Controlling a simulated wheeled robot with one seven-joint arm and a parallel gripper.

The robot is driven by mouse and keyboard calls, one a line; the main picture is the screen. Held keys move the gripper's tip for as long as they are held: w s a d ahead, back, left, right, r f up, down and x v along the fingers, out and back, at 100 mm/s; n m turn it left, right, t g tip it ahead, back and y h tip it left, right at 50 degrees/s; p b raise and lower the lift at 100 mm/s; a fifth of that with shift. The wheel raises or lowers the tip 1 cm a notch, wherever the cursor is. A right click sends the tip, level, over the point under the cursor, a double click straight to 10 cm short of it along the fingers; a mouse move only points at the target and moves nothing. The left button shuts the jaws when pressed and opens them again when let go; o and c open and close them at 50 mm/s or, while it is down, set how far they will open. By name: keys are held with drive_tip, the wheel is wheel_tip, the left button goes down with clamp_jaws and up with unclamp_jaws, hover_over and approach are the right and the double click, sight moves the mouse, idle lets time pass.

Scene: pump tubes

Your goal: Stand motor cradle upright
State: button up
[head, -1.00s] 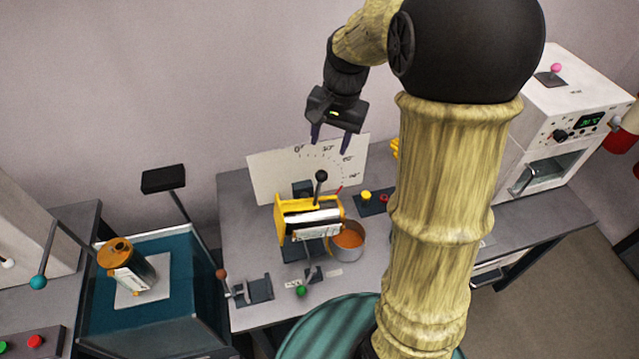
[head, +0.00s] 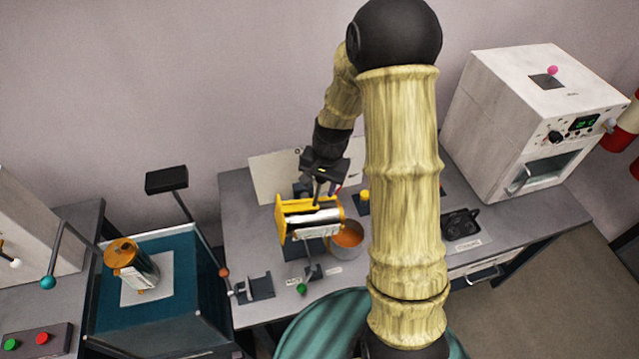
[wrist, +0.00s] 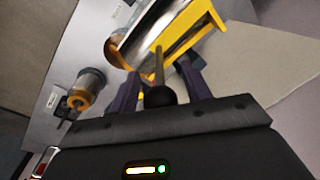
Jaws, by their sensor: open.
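The motor cradle (head: 283,222) is a yellow frame around a silver cylinder, on a dark mount on the grey bench. It looks tilted toward the front. A stem with a round black knob (wrist: 160,97) rises from it. My gripper (head: 325,192) is over the cradle from above. In the wrist view my open gripper (wrist: 158,84) has one dark finger on each side of the stem, with a gap to each. The cradle's yellow bar (wrist: 192,40) lies just beyond the fingertips. My gripper hides the knob in the head view.
A metal pot with orange contents (head: 347,236) stands close to the cradle's right. A white dial board (head: 272,178) stands behind, partly hidden by my arm. A small grey clamp (head: 256,287) and a green-knobbed lever (head: 302,288) are in front. A white oven box (head: 520,125) is at right.

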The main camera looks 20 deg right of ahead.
drive_tip(key=shift+f, duration=0.45)
drive_tip(key=shift+c, duration=0.5)
clamp_jaws()
drive_tip(key=shift+w+r, duration=0.1)
drive_tip(key=shift+w, duration=0.05)
